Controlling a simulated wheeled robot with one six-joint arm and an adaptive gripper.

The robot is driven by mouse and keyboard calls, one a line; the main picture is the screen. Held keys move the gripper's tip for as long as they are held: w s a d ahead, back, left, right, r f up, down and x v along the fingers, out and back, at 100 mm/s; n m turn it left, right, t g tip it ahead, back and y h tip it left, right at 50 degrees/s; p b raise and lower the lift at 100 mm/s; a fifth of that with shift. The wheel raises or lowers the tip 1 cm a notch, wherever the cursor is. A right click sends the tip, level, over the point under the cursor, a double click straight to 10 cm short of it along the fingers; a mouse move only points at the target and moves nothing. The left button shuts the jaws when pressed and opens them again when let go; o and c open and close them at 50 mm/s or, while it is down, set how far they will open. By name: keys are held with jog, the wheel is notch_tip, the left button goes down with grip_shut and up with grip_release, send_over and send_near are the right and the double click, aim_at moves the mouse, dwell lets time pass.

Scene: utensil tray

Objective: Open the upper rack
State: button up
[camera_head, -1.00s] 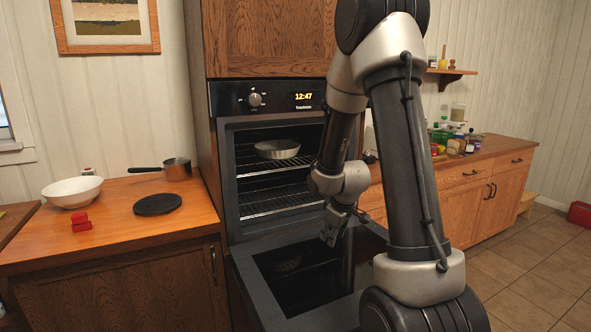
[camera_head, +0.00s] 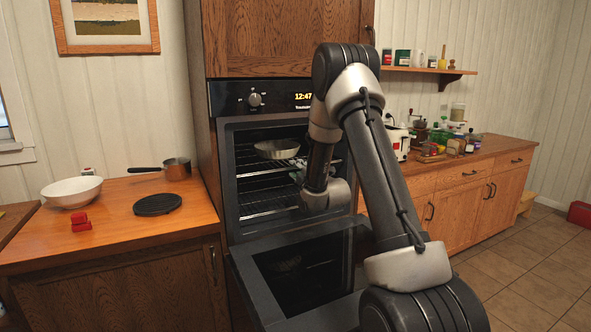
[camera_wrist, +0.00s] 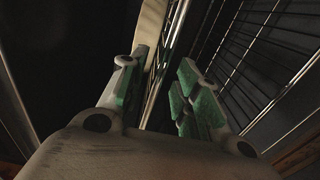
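The oven (camera_head: 228,180) is open, with its door (camera_head: 310,275) folded down. The upper rack (camera_head: 255,170) is inside the oven and bears a round metal pan (camera_head: 275,150). My gripper (camera_head: 298,172) is at the right part of the upper rack, mostly hidden behind my wrist. In the wrist view, the green-padded fingers of my gripper (camera_wrist: 163,88) are apart. Pale metal bars of a rack (camera_wrist: 157,90) run between them, closer to the left finger. I cannot tell whether either finger touches the bars.
A lower rack (camera_head: 265,205) sits below the upper one. Jars and a white appliance (camera_head: 397,141) stand on the right counter.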

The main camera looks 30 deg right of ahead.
jog(key=shift+w, duration=1.15)
jog(key=shift+c, duration=0.4)
grip_shut()
jog(key=shift+s, duration=0.15)
